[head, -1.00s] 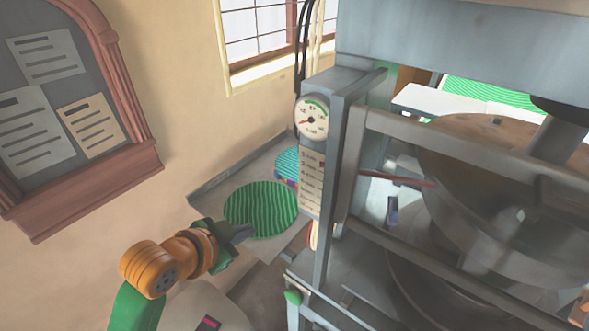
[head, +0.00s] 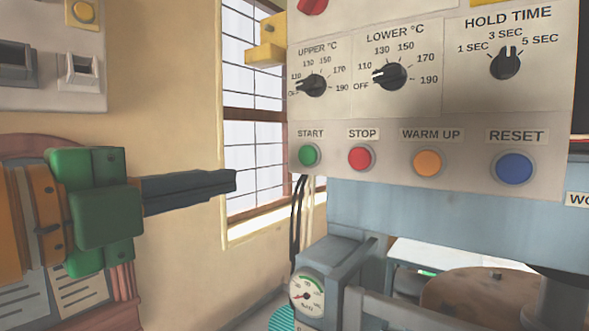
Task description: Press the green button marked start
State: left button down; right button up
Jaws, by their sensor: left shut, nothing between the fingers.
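The green START button (head: 309,155) is at the left end of the button row on the light control panel (head: 400,108) in the head view. The red STOP button (head: 360,157) is just to its right. My left gripper (head: 234,181) is shut and empty, its dark fingers pointing right. In the picture its tip is left of the START button and a little lower, apart from it. My right gripper is not in view.
An orange WARM UP button (head: 427,163) and a blue RESET button (head: 514,168) continue the row. Black dials (head: 389,76) sit above. A yellow bracket (head: 266,44) juts from the panel's left edge. A gauge (head: 306,293) is below, with a window (head: 255,150) behind.

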pick_arm(q)
jog(key=p, duration=0.6)
send_near(311, 165)
jog(key=x, duration=0.5)
jog(key=shift+w+a+r, duration=0.15)
jog(key=shift+w+d+f, duration=0.25)
jog(key=shift+w+d, duration=0.15)
jog(key=shift+w, duration=0.15)
